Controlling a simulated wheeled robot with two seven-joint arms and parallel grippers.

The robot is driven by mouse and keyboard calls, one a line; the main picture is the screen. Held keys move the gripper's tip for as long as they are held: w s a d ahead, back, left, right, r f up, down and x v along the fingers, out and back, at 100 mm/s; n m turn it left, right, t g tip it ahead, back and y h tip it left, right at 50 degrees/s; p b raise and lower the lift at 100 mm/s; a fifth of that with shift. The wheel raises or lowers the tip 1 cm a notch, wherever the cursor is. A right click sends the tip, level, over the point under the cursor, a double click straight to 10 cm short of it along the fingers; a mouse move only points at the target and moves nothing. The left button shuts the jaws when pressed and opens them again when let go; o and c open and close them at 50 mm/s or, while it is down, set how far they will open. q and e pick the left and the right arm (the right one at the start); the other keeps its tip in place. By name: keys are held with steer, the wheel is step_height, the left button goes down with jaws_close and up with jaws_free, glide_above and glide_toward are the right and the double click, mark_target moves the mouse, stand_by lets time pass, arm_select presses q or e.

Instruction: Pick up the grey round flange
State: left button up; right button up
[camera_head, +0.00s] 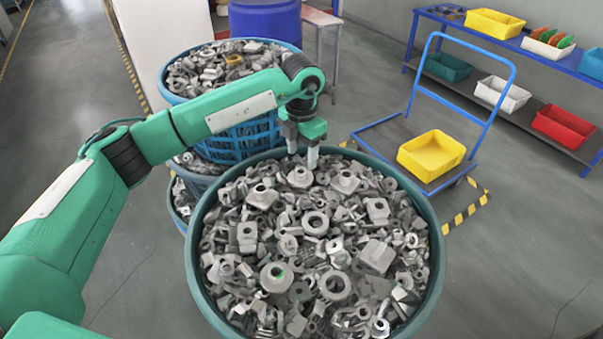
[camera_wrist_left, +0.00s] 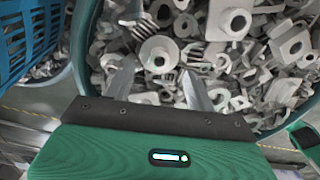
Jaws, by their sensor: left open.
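In the head view, a round holed part (camera_head: 300,177) just below the fingers looks like the same flange. The heap fills a large round green tub (camera_head: 437,250). My left gripper (camera_head: 302,157) is open, pointing down over the far side of the tub, its fingers apart and empty. Whether the fingertips touch any parts is unclear. My right gripper is not in view.
Similar ring-shaped parts (camera_head: 315,223) lie close around on the heap. A blue basket (camera_head: 240,140) full of parts stands behind left. A trolley with a yellow bin (camera_head: 431,155) stands right, near a blue shelf (camera_head: 545,100).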

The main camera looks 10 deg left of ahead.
mark_target(301, 168)
arm_select(q)
steer(key=shift+s+f, duration=0.1)
steer(key=shift+f, duration=0.15)
step_height(301, 168, down, 4)
steer(key=p, duration=0.3)
steer(key=shift+s+a, duration=0.1)
steer(key=shift+f, duration=0.35)
steer(key=shift+c, duration=0.9)
steer(key=c, duration=0.9)
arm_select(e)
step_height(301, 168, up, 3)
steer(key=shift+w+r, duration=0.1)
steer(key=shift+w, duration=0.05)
arm_select(q)
steer(key=shift+c, duration=0.2)
